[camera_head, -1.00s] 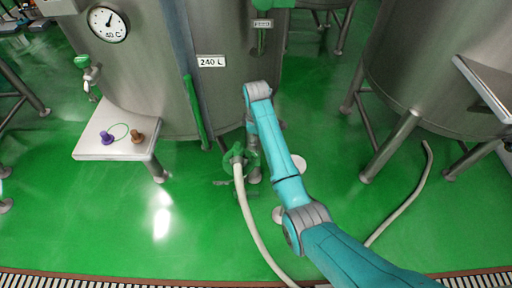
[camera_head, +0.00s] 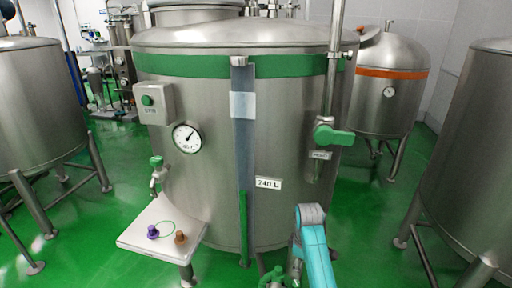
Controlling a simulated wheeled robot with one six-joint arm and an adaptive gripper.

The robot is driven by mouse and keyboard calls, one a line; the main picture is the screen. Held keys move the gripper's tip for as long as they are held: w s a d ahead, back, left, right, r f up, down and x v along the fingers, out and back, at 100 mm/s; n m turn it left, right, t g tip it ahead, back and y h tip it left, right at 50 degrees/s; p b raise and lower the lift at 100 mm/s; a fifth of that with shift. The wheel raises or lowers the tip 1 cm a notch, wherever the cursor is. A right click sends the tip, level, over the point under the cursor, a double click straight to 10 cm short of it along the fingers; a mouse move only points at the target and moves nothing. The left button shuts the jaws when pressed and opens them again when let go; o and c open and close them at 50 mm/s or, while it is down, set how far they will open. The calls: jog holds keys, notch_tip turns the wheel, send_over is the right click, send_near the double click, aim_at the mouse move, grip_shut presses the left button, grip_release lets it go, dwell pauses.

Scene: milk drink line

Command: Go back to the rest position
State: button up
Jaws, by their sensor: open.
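My arm enters from the bottom edge, right of the middle, with a teal link and a grey wrist joint in front of the big steel tank (camera_head: 290,125). Below that joint, grey wrist parts run down to the bottom edge. The jaws of my gripper do not show; the arm is cut off there. A green valve (camera_head: 271,276) at the tank's foot shows only in part, left of my wrist.
A small steel shelf (camera_head: 150,235) with a purple and a brown fitting juts out at the tank's left. Other tanks stand at left (camera_head: 35,105), right (camera_head: 480,170) and back right (camera_head: 388,90). Green floor (camera_head: 345,225) lies clear between them.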

jog(key=s+f+m+t, duration=0.2)
jog(key=s+f, duration=0.4)
jog(key=f, duration=0.4)
jog(key=s+f+m+t, duration=0.2)
jog(key=s+f+t, duration=0.15)
jog(key=s, duration=0.65)
jog(key=s+f+m+t, duration=0.15)
jog(key=s+f, duration=0.35)
jog(key=s, duration=0.6)
jog(key=s+r+m+t, duration=0.2)
jog(key=s+r, duration=0.2)
jog(key=s, duration=0.5)
jog(key=s+r+m+t, duration=0.2)
jog(key=s+r, duration=0.6)
jog(key=r, duration=0.4)
jog(key=s+r+m+t, duration=0.2)
jog(key=s+r+t, duration=0.1)
jog(key=s+r, duration=0.6)
notch_tip(320, 180, up, 4)
jog(key=shift+s+f+t, duration=0.2)
jog(key=shift+t, duration=0.1)
jog(key=shift+a, duration=0.1)
